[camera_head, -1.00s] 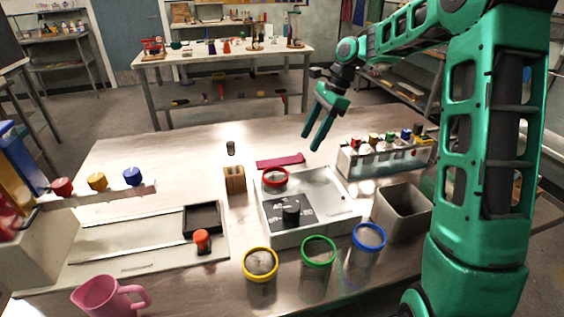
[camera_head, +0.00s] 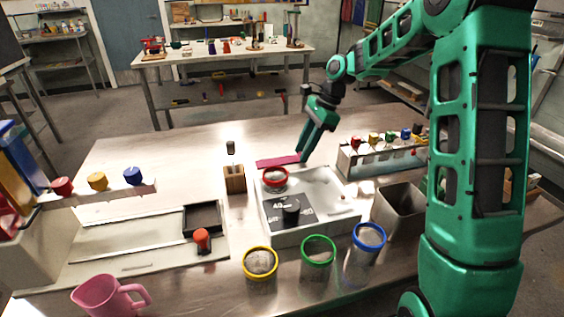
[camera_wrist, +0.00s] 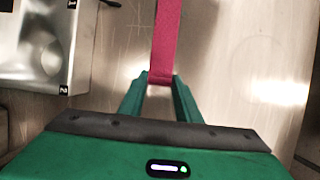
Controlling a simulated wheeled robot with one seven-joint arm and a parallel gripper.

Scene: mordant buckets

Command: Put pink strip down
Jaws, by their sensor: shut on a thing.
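The pink strip (camera_head: 278,161) lies at table level behind the grey tray in the head view. My gripper (camera_head: 302,158) is at the strip's right end, fingers pointing down. In the wrist view the strip (camera_wrist: 166,40) runs from the top edge down to between the fingertips of my gripper (camera_wrist: 161,80). The jaws are shut on the strip's near end. I cannot tell whether the strip touches the table or hangs just above it.
A wooden block (camera_head: 234,180) is to the left. A rack with coloured caps (camera_head: 352,163) is to the right. The table behind the strip is clear.

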